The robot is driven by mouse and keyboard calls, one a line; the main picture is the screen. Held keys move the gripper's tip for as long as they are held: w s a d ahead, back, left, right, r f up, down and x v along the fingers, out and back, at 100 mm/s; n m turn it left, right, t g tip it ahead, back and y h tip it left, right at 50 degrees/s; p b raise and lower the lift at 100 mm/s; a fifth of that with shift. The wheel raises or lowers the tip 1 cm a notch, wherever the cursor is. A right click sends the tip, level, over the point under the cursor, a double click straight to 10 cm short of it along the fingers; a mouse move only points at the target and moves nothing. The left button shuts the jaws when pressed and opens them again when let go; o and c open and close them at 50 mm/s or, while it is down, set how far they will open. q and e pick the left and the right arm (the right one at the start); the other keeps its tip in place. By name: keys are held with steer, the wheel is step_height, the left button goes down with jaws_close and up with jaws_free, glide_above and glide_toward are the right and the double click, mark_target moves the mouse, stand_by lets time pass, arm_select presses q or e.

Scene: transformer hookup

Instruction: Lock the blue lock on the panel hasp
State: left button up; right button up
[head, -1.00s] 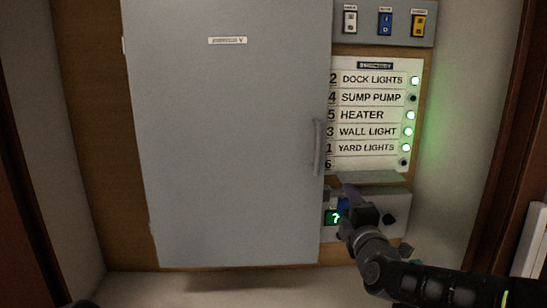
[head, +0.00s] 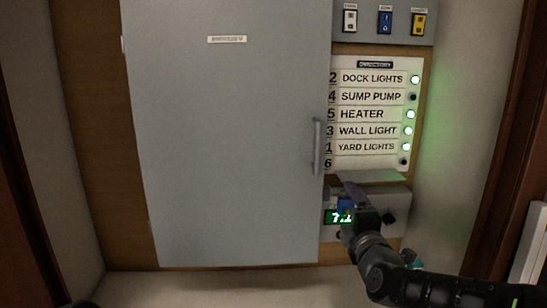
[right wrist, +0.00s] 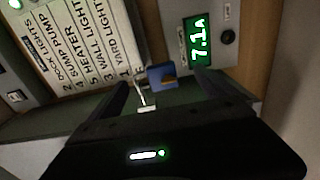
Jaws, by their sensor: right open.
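The blue lock (right wrist: 161,76) shows in the right wrist view between the two spread fingers of my right gripper (right wrist: 165,87), with no clear sign of contact. A thin pale metal piece (right wrist: 147,101), perhaps part of the lock or hasp, lies beside it. In the head view the blue lock (head: 345,203) is a small patch below the label board, partly covered by my right gripper (head: 354,206). The grey panel door (head: 230,140) is shut, with a vertical handle (head: 317,147) at its right edge. I cannot make out the hasp clearly. My left gripper is not seen.
A green lit display (right wrist: 198,39) reads 7.1A, with a dark round knob (right wrist: 228,37) close by. The label board (head: 372,120) with green lamps is above. A switch strip (head: 384,22) is at the top. A side wall stands at the right.

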steer(key=shift+s+d, duration=0.2)
steer(key=shift+s, duration=2.6)
steer(key=shift+s, duration=0.1)
steer(key=s, duration=0.7)
steer(key=shift+s+d, duration=0.25)
